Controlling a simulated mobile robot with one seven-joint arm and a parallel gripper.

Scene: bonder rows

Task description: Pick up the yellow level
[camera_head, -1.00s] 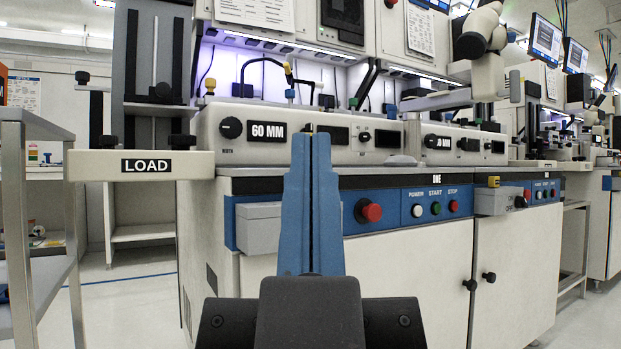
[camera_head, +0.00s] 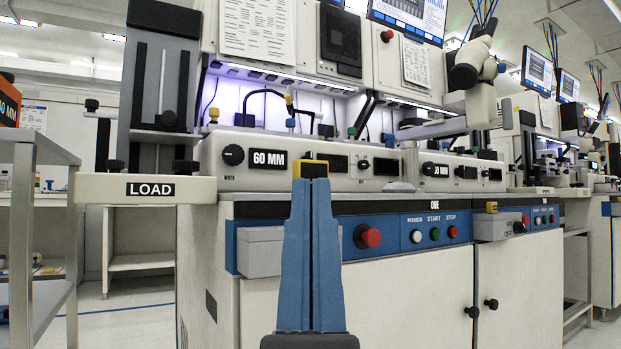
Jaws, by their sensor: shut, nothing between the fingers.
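A small yellow block (camera_head: 311,162), likely the yellow level, shows just above my fingertips, in front of the white machine panel marked 60 MM. Its lower part is hidden behind the fingers, so I cannot tell whether they touch it or what it rests on. My gripper (camera_head: 311,182) points up with its two blue fingers together and nothing held between them.
The white cabinet (camera_head: 400,290) with a blue button strip fills the middle. A grey box (camera_head: 261,251) juts from its front at left. A LOAD arm (camera_head: 100,190) and a metal cart (camera_head: 40,150) stand left. Open floor shows at the lower left.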

